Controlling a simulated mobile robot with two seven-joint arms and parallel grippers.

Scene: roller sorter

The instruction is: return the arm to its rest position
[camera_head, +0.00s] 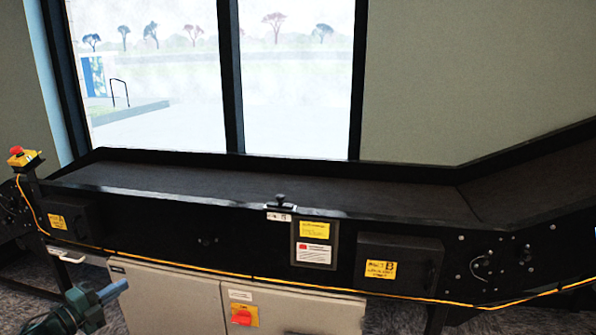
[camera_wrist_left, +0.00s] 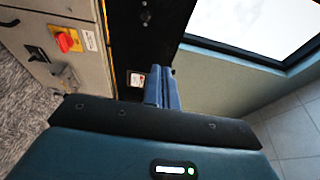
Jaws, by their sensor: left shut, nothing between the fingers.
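My left gripper (camera_head: 122,288) shows at the lower left of the head view, in front of the conveyor and beside the grey cabinet. Its blue fingers point right and are shut with nothing between them. In the left wrist view the two fingers (camera_wrist_left: 163,75) lie together past the dark edge of the gripper body. My right gripper is in neither view.
A black conveyor (camera_head: 230,187) runs across under a window. Below it stands a grey cabinet (camera_head: 170,300) with a red switch (camera_head: 242,317). A red emergency button (camera_head: 16,150) sits at the conveyor's left end. A yellow cable (camera_head: 160,259) runs along the conveyor's front.

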